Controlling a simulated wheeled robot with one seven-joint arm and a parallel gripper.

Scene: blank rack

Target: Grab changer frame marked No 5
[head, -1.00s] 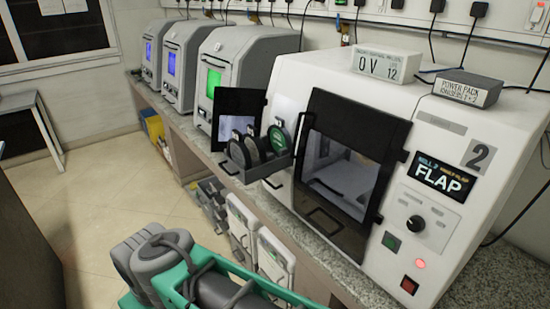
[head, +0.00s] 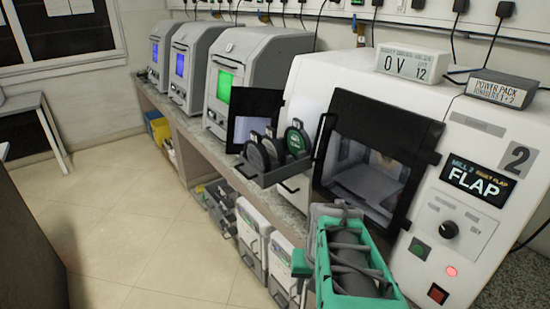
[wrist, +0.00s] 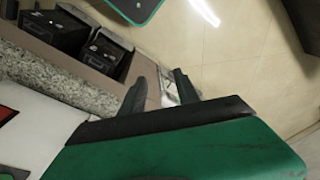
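A dark grey changer rack (head: 272,176) at the left side of the near mill's door holds several upright round discs in frames. Its rightmost disc has a green face (head: 296,141) with small white print. No number 5 can be read on any of them. My gripper (wrist: 160,88) shows in the wrist view with two dark fingers apart and nothing between them. It points down toward the floor beside the counter. In the head view, my green-and-grey arm is low in front of the near mill, and the fingertips cannot be made out there.
The near mill (head: 520,220), marked 2 and FLAP, has a dark door (head: 372,160). Several grey machines with lit screens stand farther along the counter. White containers (head: 253,235) stand below the counter. The tiled floor (head: 130,235) at left is open.

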